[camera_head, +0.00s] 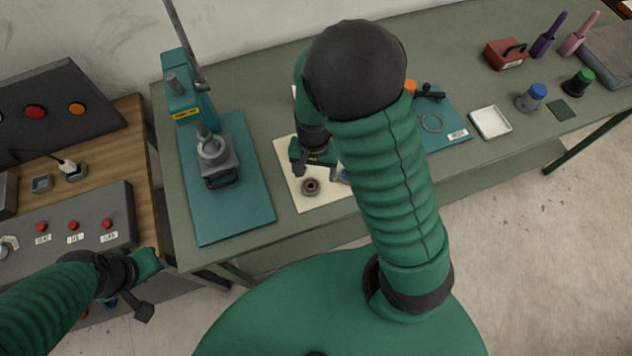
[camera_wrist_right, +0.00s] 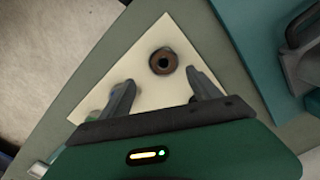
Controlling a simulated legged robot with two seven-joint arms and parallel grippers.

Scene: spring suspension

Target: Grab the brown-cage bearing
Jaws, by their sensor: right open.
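My right gripper (camera_head: 314,168) is over the mat, just behind the bearing in the head view. In the right wrist view the bearing (camera_wrist_right: 163,61) lies ahead of the fingers, roughly centred between them and apart from both. The right gripper (camera_wrist_right: 162,90) is open and empty. My left gripper (camera_head: 146,287) is off the table at the lower left; its jaw state is unclear.
A blue part (camera_head: 346,176) sits on the mat, partly hidden by my right arm. A teal press (camera_head: 183,95) on a teal mat (camera_head: 240,217) stands to the left. A white tray (camera_head: 474,122) is to the right. The table's front edge is close to the cream mat.

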